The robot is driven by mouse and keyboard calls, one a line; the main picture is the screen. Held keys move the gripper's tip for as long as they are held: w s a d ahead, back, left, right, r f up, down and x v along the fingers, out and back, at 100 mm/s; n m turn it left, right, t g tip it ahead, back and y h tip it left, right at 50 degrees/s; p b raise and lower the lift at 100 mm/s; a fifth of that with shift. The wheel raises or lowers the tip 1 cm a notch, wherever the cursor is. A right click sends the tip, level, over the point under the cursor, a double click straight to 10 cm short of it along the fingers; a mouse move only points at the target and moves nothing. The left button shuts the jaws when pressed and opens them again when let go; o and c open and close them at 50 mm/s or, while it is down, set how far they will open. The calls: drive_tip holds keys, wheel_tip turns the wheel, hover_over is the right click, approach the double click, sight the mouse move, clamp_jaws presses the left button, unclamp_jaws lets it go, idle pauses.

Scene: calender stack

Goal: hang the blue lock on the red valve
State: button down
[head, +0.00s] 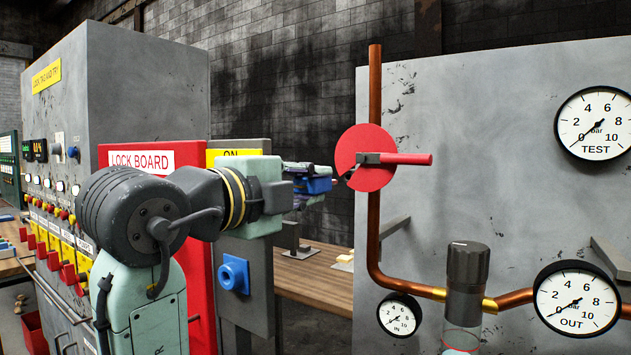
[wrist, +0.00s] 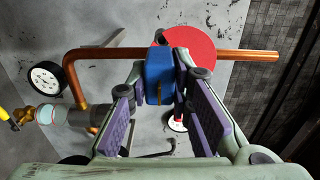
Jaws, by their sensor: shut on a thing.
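The red valve (head: 365,150) is a round disc with a red handle pointing right, on the vertical copper pipe in the head view. Its disc also shows in the wrist view (wrist: 200,48), just beyond the fingertips. My gripper (head: 312,186) is left of the disc and shut on the blue lock (head: 319,185). In the wrist view the lock's blue body (wrist: 158,80) sits between the purple-padded fingers of my gripper (wrist: 160,72). A small gap shows between lock and disc in the head view. The lock's shackle is not clearly visible.
A grey panel (head: 480,130) stands behind the valve, with copper piping (head: 375,235), gauges (head: 594,124) and a dark-topped filter (head: 467,265). A red lock board (head: 200,280) and a blue knob (head: 233,274) are at left. A wooden table (head: 315,280) lies behind.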

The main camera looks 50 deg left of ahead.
drive_tip(key=shift+w+a+r, duration=0.15)
drive_tip(key=shift+w+a, duration=0.15)
drive_tip(key=shift+s+d, duration=0.2)
drive_tip(key=shift+s, duration=0.05)
drive_tip(key=shift+x, duration=2)
drive_tip(key=c, duration=2)
unclamp_jaws()
drive_tip(key=shift+c, duration=0.2)
clamp_jaws()
